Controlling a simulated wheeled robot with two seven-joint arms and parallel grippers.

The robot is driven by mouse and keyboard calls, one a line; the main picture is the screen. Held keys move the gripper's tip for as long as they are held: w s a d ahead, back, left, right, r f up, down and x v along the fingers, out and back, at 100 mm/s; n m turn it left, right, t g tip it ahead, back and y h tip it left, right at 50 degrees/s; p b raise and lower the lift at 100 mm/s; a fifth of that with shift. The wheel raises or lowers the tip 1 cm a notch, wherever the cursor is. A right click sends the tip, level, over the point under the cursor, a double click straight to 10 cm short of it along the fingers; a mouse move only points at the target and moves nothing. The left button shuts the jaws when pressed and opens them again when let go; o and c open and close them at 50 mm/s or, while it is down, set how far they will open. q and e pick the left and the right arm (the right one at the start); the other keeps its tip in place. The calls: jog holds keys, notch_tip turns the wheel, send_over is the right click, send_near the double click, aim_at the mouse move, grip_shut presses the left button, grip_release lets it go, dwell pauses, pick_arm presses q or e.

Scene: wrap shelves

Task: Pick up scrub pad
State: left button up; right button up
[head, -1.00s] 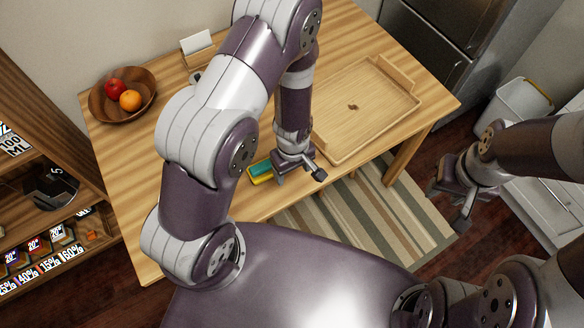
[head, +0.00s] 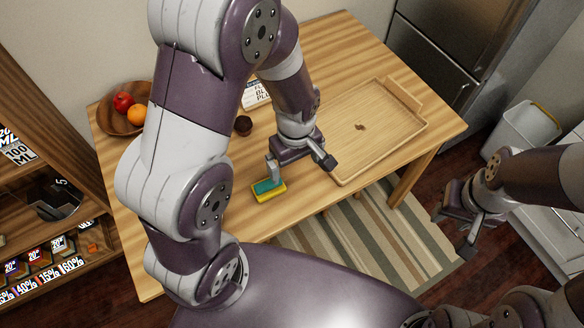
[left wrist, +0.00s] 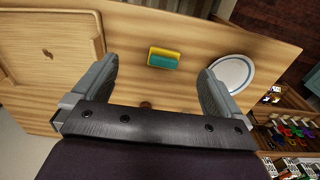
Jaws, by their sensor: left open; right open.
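The scrub pad (head: 268,191) is a small yellow block with a teal-green top. It lies flat on the wooden table, near the front edge. My left gripper (head: 300,165) is open and empty above the table, and one finger overlaps the pad's back edge in the head view. In the left wrist view the pad (left wrist: 164,59) shows between the open fingers (left wrist: 157,75), ahead of them and apart from both. My right gripper (head: 452,231) is open and empty, off the table's right side above the floor.
A wooden tray (head: 395,125) lies right of my left gripper. A fruit bowl (head: 113,119) stands at the back left. A small dark round object (head: 243,126) sits behind the pad. The left wrist view shows a blue-rimmed white plate (left wrist: 233,73). Shelves (head: 100,250) stand at left.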

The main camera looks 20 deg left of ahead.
pick_arm(q)
jog(key=w+a+f+n+b, duration=0.25)
jog(key=a+f+b, duration=0.35)
jog(key=f+b, duration=0.35)
jog(key=m+b, duration=0.1)
jog(key=m, duration=0.2)
send_over(268, 183)
jog(key=f, duration=0.1)
notch_tip(268, 183, down, 12)
jog(key=shift+s+r+b, duration=0.1)
jog(key=shift+r+b, duration=0.1)
jog(key=shift+b, duration=0.15)
jog(key=shift+f, duration=0.2)
jog(key=c, duration=0.8)
pick_arm(e)
notch_tip(268, 183, down, 14)
pick_arm(q)
jog(key=shift+c, duration=0.2)
pick_arm(e)
jog(key=shift+r, duration=0.1)
